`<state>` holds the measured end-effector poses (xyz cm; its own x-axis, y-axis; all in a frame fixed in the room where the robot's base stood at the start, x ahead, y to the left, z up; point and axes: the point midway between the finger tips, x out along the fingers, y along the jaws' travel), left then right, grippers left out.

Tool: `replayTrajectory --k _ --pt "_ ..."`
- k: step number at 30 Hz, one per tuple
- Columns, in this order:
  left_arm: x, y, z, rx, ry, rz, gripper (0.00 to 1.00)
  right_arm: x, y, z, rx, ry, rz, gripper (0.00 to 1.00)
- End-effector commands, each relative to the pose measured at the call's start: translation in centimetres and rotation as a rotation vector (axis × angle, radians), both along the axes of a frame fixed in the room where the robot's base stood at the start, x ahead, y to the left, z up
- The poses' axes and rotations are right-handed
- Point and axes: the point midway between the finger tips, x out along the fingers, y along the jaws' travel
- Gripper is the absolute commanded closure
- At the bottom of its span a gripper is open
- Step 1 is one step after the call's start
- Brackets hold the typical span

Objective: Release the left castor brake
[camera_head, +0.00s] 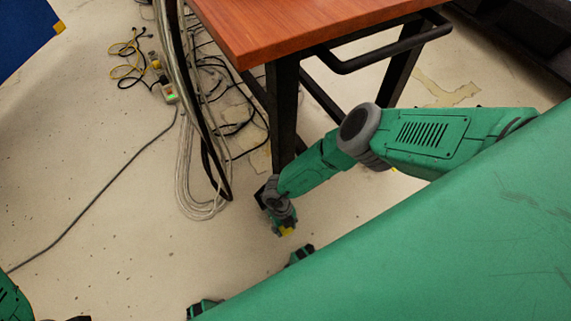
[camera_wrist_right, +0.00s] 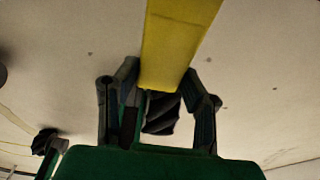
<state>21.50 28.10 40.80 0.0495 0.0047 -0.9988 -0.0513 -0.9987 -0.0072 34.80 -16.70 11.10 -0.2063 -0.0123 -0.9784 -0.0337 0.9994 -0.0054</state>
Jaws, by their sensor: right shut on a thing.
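A yellow lever-like bar, seemingly the castor brake (camera_wrist_right: 178,45), runs from the top edge to the middle of the right wrist view, in front of my right gripper (camera_wrist_right: 160,100). Its yellow end also shows low in the head view (camera_head: 287,232). A dark ribbed thing (camera_wrist_right: 162,115) sits between the fingers, partly hidden. The castor wheel itself is hidden in the head view.
The wooden table (camera_head: 270,25) stands above, with a black handle rail (camera_head: 385,60) at its side. Loops of cable (camera_head: 200,190) hang left of the leg, and a power strip (camera_head: 168,92) lies on the floor. The floor at left is mostly clear.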

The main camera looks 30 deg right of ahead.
Motion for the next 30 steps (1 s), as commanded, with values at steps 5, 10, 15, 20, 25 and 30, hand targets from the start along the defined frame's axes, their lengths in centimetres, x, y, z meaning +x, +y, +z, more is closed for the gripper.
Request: replayTrajectory --k 5,10,15,20,25,30 --pt "0.03 0.00 0.17 0.000 -0.001 0.000 0.43 0.06 -0.05 0.47 0.004 0.040 0.000 1.00" --pt "0.03 0.00 0.18 0.000 -0.001 0.000 0.43 0.05 -0.03 0.51 0.004 0.041 0.001 1.00" --pt "0.02 0.00 0.18 0.000 -0.001 0.000 0.43 0.07 -0.01 0.52 0.004 0.040 0.001 0.43" --pt "0.01 0.01 0.17 0.000 0.000 0.000 0.43 0.04 0.00 0.47 0.004 0.040 0.001 0.43" --pt "-0.09 0.00 0.22 0.000 -0.003 0.000 0.43 0.03 0.00 0.41 0.003 0.036 0.001 0.43" --pt "-0.11 0.00 0.22 0.000 -0.003 0.000 0.43 0.00 -0.11 0.06 -0.003 -0.012 0.004 0.43"
